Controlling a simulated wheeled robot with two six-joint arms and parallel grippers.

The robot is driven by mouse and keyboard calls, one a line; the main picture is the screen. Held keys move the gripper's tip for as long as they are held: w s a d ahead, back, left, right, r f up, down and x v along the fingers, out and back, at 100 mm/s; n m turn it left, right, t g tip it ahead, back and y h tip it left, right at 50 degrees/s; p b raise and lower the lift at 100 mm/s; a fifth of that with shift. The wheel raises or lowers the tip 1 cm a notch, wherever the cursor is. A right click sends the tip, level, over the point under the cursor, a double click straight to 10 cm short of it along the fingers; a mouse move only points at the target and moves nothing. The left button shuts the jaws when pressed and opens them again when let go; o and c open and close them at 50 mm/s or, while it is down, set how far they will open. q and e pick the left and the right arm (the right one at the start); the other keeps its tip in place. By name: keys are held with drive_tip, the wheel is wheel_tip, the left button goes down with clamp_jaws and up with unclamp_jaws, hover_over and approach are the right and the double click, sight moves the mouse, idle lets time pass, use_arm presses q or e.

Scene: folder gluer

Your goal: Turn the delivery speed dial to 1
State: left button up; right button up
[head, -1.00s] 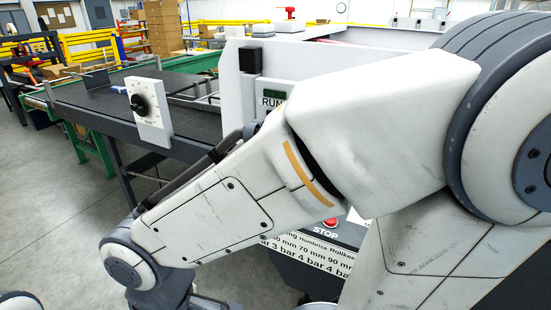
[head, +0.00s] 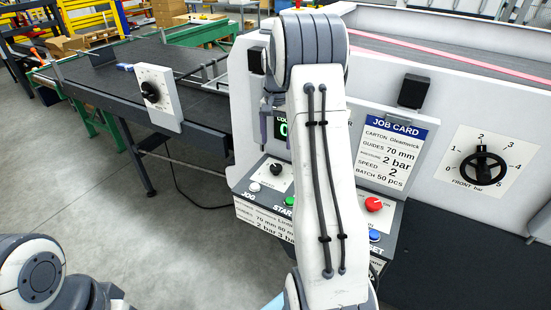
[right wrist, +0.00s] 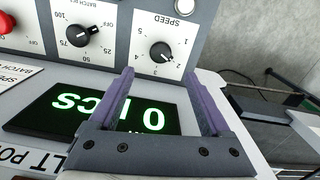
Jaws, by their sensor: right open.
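A dial with a black knob (head: 150,92) sits on a white upright plate (head: 172,105) beside the delivery conveyor, at the left in the head view. Its marks are too small to read. My right gripper (head: 276,125) is open and empty in front of the machine's control panel, to the right of that plate and apart from it. In the right wrist view its two purple fingers (right wrist: 158,73) stand before a green-lit display, and a knob labelled SPEED (right wrist: 163,51) shows beyond the fingertips. My left gripper is not in view.
The dark conveyor table (head: 110,85) runs behind the plate. A job card (head: 391,145) and a front-bar dial (head: 482,166) are on the machine at right. A batch knob (right wrist: 78,36) shows in the right wrist view. Grey floor (head: 80,190) is open at left.

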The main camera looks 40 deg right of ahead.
sight(276, 167)
wheel_tip(276, 167, down, 10)
drive_tip(key=shift+a+r+p, duration=0.1)
drive_tip(key=shift+r+p, duration=0.05)
drive_tip(key=shift+p, duration=0.95)
clamp_jaws()
